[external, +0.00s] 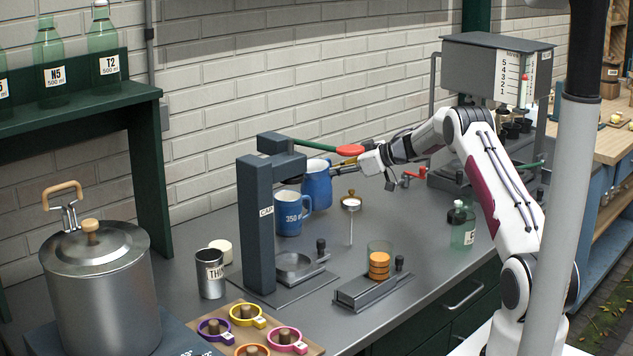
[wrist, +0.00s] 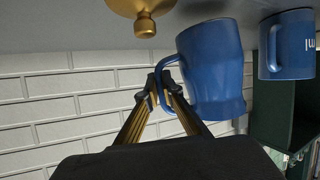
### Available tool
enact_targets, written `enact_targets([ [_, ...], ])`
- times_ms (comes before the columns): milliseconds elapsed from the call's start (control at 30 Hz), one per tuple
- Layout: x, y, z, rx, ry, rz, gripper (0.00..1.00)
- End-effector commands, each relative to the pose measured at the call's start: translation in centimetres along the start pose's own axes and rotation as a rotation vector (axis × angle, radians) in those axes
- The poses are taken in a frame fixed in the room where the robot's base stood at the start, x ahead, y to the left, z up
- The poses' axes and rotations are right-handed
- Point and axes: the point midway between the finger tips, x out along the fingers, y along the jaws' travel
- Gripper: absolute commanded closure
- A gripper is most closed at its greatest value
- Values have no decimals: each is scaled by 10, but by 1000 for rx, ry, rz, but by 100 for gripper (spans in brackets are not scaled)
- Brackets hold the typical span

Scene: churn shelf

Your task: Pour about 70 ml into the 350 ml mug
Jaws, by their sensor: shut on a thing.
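The 350 ml mug (external: 288,213) is blue and stands upright on the grey counter, just right of the dark column marked CAP. It also shows at the upper right of the wrist view (wrist: 287,45), its label partly cut off. A larger blue jug (external: 317,188) is behind it and to its right, looking about upright; the wrist view shows it close up (wrist: 212,70). My gripper (external: 349,161) has its gold fingers (wrist: 163,90) shut on the jug's handle. The jug's contents are hidden, and I cannot tell whether its base touches the counter.
The dark column (external: 257,225) stands close left of the mug. A small brass-topped stand (external: 350,204) is right of it. A metal pot (external: 95,290) is far left.

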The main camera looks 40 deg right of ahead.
Motion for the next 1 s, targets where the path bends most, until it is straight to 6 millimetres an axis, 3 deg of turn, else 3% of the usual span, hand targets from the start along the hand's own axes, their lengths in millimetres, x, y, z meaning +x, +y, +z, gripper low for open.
enact_targets([
  [333, 4, 5, 11, 91, 20, -37, 100],
  [1000, 4, 6, 13, 114, 25, -47, 100],
])
